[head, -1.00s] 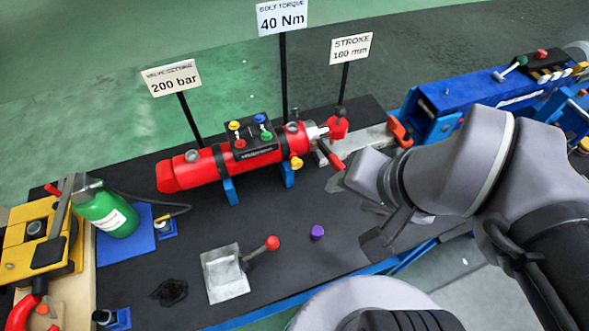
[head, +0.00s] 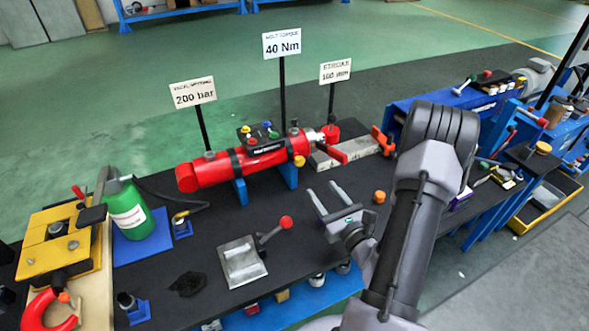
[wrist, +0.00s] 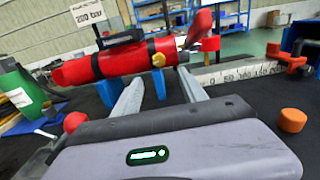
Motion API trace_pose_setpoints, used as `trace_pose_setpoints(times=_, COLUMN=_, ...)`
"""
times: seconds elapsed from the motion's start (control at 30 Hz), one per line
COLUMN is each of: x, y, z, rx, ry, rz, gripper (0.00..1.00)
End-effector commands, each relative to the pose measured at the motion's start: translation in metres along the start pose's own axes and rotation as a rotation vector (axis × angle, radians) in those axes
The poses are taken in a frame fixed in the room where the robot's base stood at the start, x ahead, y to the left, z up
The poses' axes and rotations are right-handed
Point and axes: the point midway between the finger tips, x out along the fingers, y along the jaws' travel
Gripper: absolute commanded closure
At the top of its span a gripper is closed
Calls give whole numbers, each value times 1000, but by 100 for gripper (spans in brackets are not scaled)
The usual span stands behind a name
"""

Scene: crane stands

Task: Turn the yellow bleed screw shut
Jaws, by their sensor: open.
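The red cylinder (head: 215,170) lies on blue stands on the black bench. A yellow screw (head: 299,160), which looks like the bleed screw, sticks out of its side near the right end; it also shows in the wrist view (wrist: 158,60). A smaller yellow knob (head: 245,129) sits on the black block on top. My gripper (head: 321,187) is open and empty, in front of and below the yellow screw, apart from it. In the wrist view, the two fingers (wrist: 158,78) point at the cylinder, with the screw between and beyond their tips.
A red-knobbed lever on a metal plate (head: 242,262) is left of my gripper. An orange cap (head: 379,197) stands to its right. A green bottle (head: 127,208) is at the left. A ruler block (head: 345,150) lies beyond the cylinder's right end. Sign posts stand behind.

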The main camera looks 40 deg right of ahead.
Motion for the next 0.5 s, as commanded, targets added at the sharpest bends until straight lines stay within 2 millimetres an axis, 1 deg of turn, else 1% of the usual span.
trace_pose_setpoints(times=0.03, x=16, y=3, z=1, rx=-5, ry=-4, rz=9, gripper=50)
trace_pose_setpoints(times=0.1, x=37, y=4, z=2, rx=-3, ry=-5, rz=10, gripper=50)
trace_pose_setpoints(times=0.2, x=66, y=3, z=2, rx=-2, ry=-5, rz=9, gripper=50)
trace_pose_setpoints(times=0.3, x=91, y=3, z=1, rx=-2, ry=-4, rz=8, gripper=50)
trace_pose_setpoints(times=0.4, x=108, y=2, z=1, rx=-2, ry=-3, rz=7, gripper=50)
trace_pose_setpoints(times=0.5, x=117, y=2, z=1, rx=0, ry=-2, rz=6, gripper=50)
